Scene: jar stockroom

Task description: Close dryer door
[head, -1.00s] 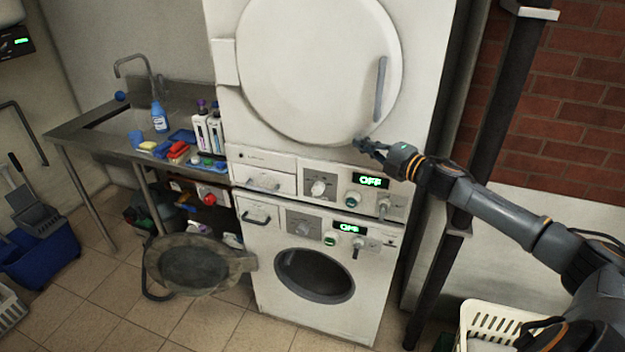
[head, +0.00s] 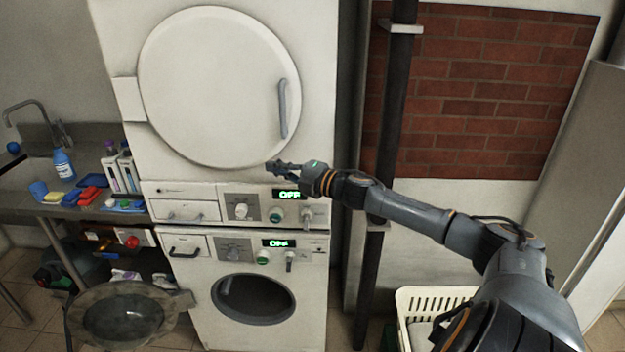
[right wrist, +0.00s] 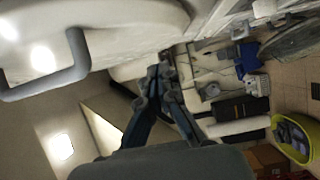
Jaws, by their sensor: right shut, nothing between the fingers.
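The round white dryer door (head: 215,90) is on the upper machine and looks flush with its front. Its grey vertical handle (head: 283,108) is on the right side, and it also shows in the right wrist view (right wrist: 62,72). My right gripper (head: 272,168) is shut and empty, at the lower right edge of the dryer door, below the handle. Whether it touches the door I cannot tell. In the right wrist view its fingertips (right wrist: 160,72) are together beside the door's rim. My left gripper is not in view.
The lower washer's round door (head: 125,318) hangs open to the left, its drum opening (head: 254,298) dark. A sink counter (head: 30,205) with bottles stands left. A black pipe (head: 392,130) runs right of the machines. A cream laundry basket (head: 425,300) is at lower right.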

